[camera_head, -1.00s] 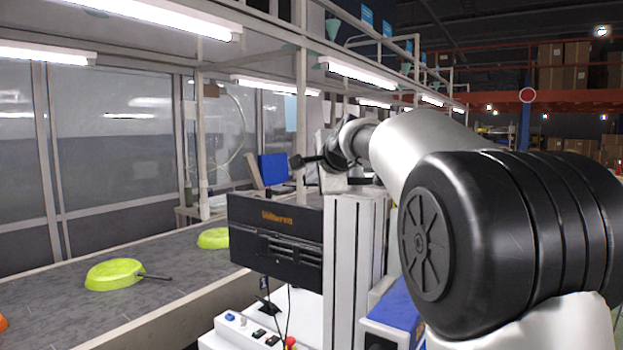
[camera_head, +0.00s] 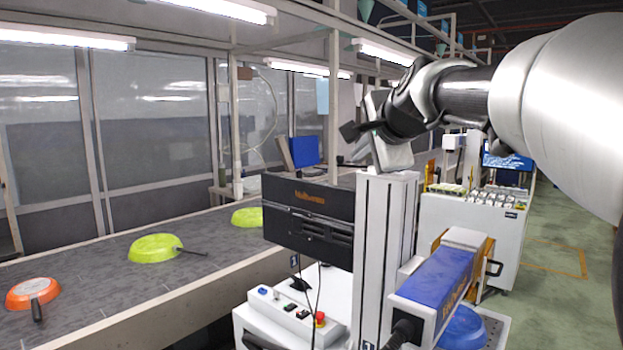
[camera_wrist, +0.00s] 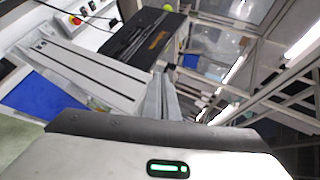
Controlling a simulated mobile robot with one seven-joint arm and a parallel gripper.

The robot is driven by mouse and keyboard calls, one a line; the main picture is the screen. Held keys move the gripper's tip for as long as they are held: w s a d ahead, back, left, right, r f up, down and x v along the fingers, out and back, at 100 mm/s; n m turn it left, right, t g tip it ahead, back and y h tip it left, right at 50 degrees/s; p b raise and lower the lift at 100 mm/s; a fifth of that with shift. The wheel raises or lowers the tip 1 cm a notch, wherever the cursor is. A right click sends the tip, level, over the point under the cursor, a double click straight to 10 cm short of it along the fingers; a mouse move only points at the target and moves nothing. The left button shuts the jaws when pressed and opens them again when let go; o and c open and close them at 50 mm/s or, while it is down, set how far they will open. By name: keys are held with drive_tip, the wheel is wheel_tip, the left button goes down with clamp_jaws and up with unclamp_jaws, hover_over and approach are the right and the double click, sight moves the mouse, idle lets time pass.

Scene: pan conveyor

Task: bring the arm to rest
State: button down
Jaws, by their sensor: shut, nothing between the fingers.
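My arm reaches in from the right of the head view, raised above the machine beside the conveyor. My gripper (camera_head: 352,130) is at its far end, pointing left, in free air above the black printer-like box (camera_head: 308,215). In the wrist view the two grey fingers (camera_wrist: 163,82) lie together, with nothing between them. The arm holds no object.
A grey conveyor (camera_head: 95,300) on the left carries an orange pan (camera_head: 32,291), a green pan (camera_head: 155,248) and another green pan (camera_head: 246,217). A white column (camera_head: 385,250) stands under my gripper. A blue-topped unit (camera_head: 440,275) and green floor lie right.

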drive_tip(key=s+f+n+g+p, duration=0.3)
drive_tip(key=s+f+n, duration=0.4)
drive_tip(key=s, duration=0.9)
drive_tip(key=s+a+f+n+g+h+p, duration=0.1)
drive_tip(key=s+f+n+g+p, duration=0.3)
drive_tip(key=s, duration=1.2)
wheel_tip(320, 180, down, 6)
drive_tip(key=n+p, duration=0.2)
drive_tip(key=n, duration=0.2)
drive_tip(key=shift+s+a+f+h, duration=0.15)
drive_tip(key=shift+s+a+h, duration=0.05)
drive_tip(key=shift+h, duration=0.1)
